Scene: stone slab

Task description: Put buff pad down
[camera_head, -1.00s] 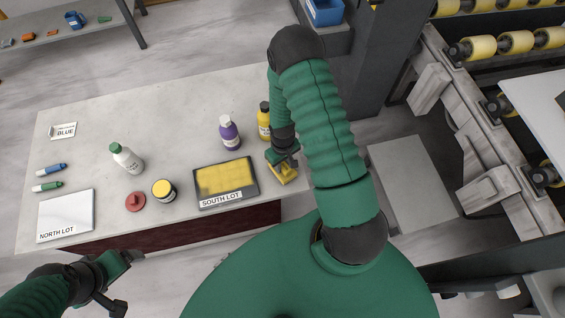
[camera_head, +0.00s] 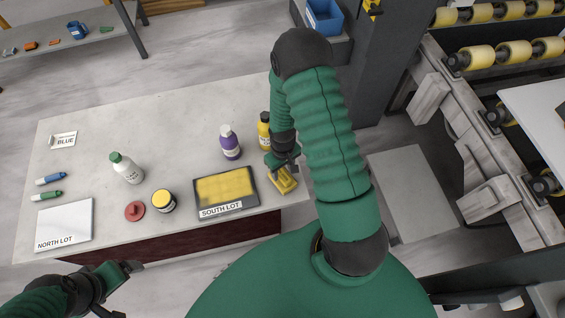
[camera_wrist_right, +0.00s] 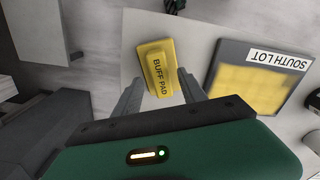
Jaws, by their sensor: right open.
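The yellow buff pad (camera_head: 284,181) lies on the stone slab (camera_head: 90,115) near its right front corner, just right of the South Lot tray. In the right wrist view the pad (camera_wrist_right: 157,68) shows its "BUFF PAD" label. My right gripper (camera_head: 279,164) is just above the pad; in the wrist view its two fingers (camera_wrist_right: 160,95) are spread, one on either side of the pad's near end, with gaps. My left gripper (camera_head: 132,267) is in front of the slab's front edge, away from the pad; its jaws are too small to read.
The South Lot tray (camera_head: 251,204) holds a yellow sheet. A yellow bottle (camera_head: 264,131) and a purple bottle (camera_head: 229,143) stand behind. A jar (camera_head: 163,201), red disc (camera_head: 134,211), green-capped bottle (camera_head: 127,168) and North Lot panel (camera_head: 65,225) are left. The slab's middle is clear.

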